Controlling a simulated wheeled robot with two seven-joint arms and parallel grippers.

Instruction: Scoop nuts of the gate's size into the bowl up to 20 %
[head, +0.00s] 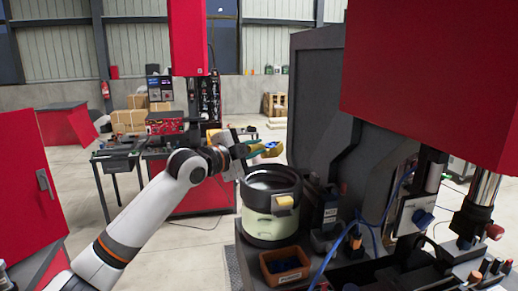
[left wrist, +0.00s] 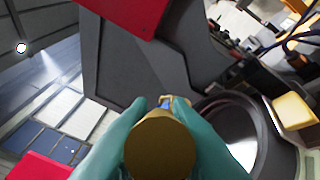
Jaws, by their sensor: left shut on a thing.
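My left gripper (head: 250,148) is above the bowl feeder's far left rim, its green fingers shut on the round brass-coloured handle (left wrist: 160,146) of a scoop. A small blue part of the scoop (left wrist: 166,102) shows beyond the handle; in the head view blue also shows at the tool's far end. Whether it carries nuts cannot be seen. The bowl also shows at the right of the left wrist view (left wrist: 268,140). The gate and nuts cannot be made out. My right gripper is out of view.
A yellow block (head: 284,201) is on the bowl's front side. An orange-brown bin (head: 285,278) with dark contents stands in front of the bowl. A dark machine housing (head: 315,110) rises behind, and a red machine head (head: 430,80) overhangs the right. Blue cables run right of the bowl.

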